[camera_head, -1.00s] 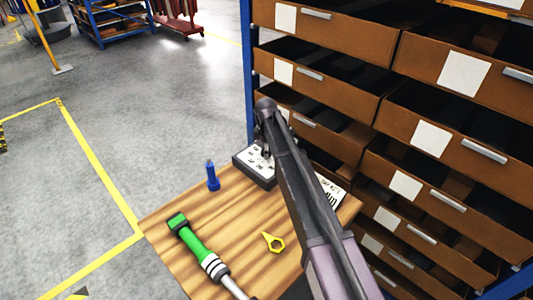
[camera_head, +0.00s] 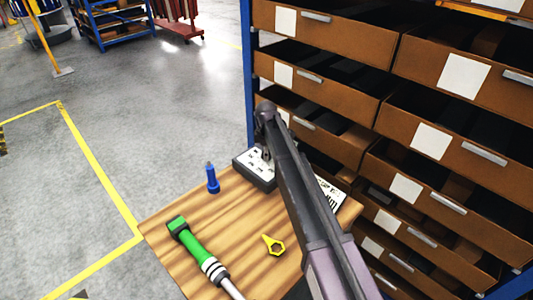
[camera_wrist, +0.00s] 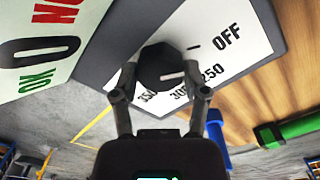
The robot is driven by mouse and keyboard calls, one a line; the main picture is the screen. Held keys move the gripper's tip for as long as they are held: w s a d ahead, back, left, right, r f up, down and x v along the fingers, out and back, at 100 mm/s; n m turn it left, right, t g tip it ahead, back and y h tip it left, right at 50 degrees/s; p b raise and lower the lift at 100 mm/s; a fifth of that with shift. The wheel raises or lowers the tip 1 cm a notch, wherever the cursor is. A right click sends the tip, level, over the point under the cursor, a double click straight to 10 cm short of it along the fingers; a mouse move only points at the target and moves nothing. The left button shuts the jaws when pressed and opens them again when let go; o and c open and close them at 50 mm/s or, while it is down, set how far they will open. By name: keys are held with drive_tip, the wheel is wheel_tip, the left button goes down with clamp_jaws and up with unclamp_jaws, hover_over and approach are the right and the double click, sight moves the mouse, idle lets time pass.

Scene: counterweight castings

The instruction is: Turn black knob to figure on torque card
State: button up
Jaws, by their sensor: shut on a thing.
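The black knob (camera_wrist: 160,68) sits on a white dial face (camera_wrist: 232,50) printed OFF, 250, 300 and 350. Its white pointer mark lies toward the 250 side, below the OFF tick; the exact setting is hard to read. My gripper (camera_wrist: 161,74) has a finger on each side of the knob and is shut on it. In the head view the dial is on a dark-edged box (camera_head: 255,172) at the table's back corner, with the knob hidden by my arm.
Brown drawer bins (camera_head: 325,90) stand close behind and to the right.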

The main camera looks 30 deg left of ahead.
drive_tip(key=shift+m, duration=0.3)
drive_tip(key=m, duration=1.1)
drive_tip(key=shift+d+m, duration=0.1)
drive_tip(key=shift+m, duration=0.2)
drive_tip(key=m, duration=1.1)
drive_tip(key=shift+s+m, duration=0.1)
drive_tip(key=shift+m, duration=0.2)
drive_tip(key=o, duration=1.1)
drive_tip(key=shift+o, duration=0.2)
drive_tip(key=shift+n, duration=0.4)
